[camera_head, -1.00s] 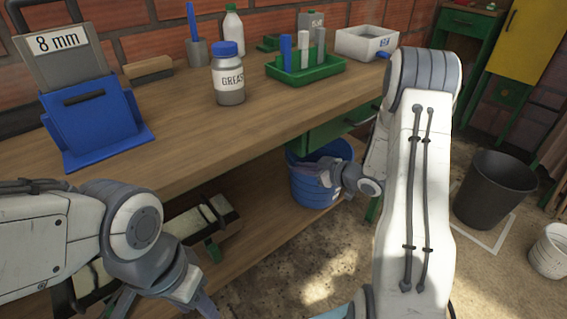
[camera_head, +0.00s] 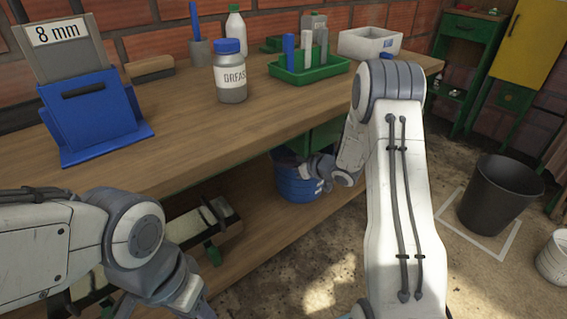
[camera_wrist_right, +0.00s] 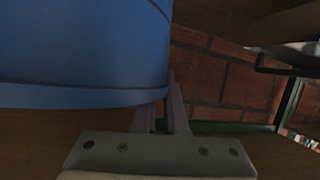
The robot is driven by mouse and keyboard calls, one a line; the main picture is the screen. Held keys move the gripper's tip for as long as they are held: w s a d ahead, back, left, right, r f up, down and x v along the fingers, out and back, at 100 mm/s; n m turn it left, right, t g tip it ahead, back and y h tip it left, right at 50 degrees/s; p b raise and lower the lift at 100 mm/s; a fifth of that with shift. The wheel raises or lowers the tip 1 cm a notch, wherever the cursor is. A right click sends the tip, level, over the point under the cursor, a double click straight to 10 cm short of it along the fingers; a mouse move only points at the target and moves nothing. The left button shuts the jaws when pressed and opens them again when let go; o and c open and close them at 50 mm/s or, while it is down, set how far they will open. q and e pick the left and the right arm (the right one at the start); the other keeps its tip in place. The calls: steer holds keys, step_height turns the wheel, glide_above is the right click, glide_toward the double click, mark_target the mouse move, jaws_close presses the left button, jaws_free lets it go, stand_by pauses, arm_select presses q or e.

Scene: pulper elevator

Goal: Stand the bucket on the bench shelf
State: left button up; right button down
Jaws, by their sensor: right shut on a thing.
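The blue bucket (camera_head: 297,187) is upright under the bench top, over the right end of the lower wooden bench shelf (camera_head: 258,222). My right gripper (camera_head: 312,166) is shut on its upper rim. In the right wrist view the bucket (camera_wrist_right: 80,50) fills the upper left, and the right gripper's fingers (camera_wrist_right: 172,108) are at its edge. I cannot tell whether its base touches the shelf. My left gripper (camera_head: 195,302) is low at the left, in front of the bench; its fingertips are partly cut off and its opening is unclear.
The bench top (camera_head: 185,125) above the bucket holds a grease jar (camera_head: 230,75), a green rack (camera_head: 305,70) and a blue holder (camera_head: 92,125). A metal piece (camera_head: 200,225) lies on the shelf's left part. A black bin (camera_head: 497,195) stands on the floor at right.

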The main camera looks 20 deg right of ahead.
steer(key=c, duration=1)
jaws_free()
steer(key=shift+f, duration=0.1)
steer(key=shift+o, duration=0.2)
steer(key=shift+r, duration=0.2)
steer(key=p+v, duration=0.3)
steer(key=v, duration=0.9)
steer(key=shift+p, duration=0.35)
steer(key=shift+s+f, duration=0.1)
